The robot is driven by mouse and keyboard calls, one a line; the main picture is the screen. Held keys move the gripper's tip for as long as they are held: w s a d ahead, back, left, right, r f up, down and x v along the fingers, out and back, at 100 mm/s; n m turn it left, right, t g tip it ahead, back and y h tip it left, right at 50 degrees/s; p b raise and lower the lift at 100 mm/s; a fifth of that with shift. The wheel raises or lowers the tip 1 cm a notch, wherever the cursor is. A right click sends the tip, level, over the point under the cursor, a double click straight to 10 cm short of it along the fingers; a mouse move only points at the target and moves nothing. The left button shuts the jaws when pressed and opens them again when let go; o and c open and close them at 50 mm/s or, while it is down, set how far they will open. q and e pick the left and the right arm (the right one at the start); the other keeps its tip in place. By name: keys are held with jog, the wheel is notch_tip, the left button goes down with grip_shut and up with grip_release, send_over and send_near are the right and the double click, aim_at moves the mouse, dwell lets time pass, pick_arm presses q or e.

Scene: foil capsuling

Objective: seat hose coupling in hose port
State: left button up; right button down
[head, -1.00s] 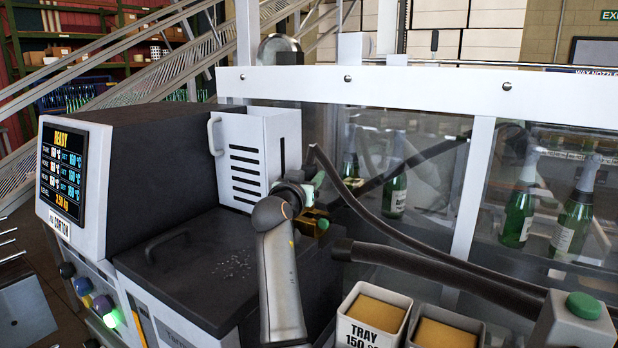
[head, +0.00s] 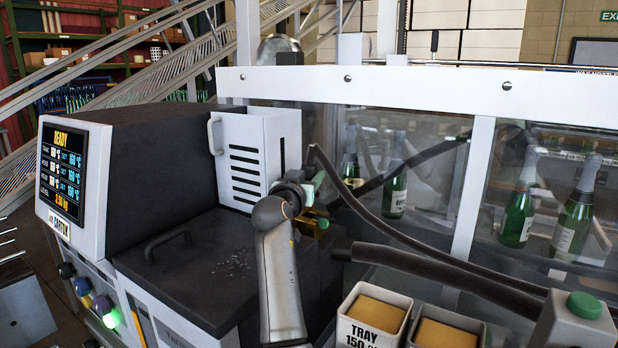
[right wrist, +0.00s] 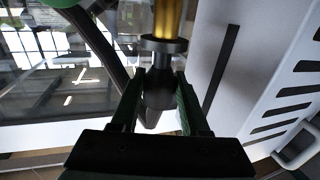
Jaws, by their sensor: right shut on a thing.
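My right gripper (head: 308,188) is beside the white slotted housing of the machine. In the right wrist view its two dark fingers (right wrist: 160,98) are shut on the dark, tapered hose coupling (right wrist: 157,88). A dark collar (right wrist: 163,45) and a brass cylinder (right wrist: 167,18) line up with the coupling beyond the fingertips. A dark hose (head: 375,221) curves away to the right from near the gripper. I cannot tell how deeply the coupling sits in the port. My left gripper is not in view.
The machine's dark lid (head: 190,265) with a handle lies left of my arm. A second thick hose (head: 425,265) runs right. Two trays (head: 376,304) with yellow blocks and a green button box (head: 583,306) stand at front right. Glass panels enclose green bottles (head: 518,217).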

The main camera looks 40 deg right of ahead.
jog(key=shift+f+b, duration=0.5)
jog(key=shift+f, duration=0.15)
dwell(0.3)
jog(key=shift+r, duration=0.3)
dwell(0.3)
dwell(1.2)
jog(key=shift+f+b, duration=0.35)
jog(key=shift+r, duration=0.3)
dwell(1.8)
jog(key=shift+f, duration=0.3)
jog(key=shift+r, duration=0.3)
jog(key=shift+s, duration=0.1)
dwell(0.8)
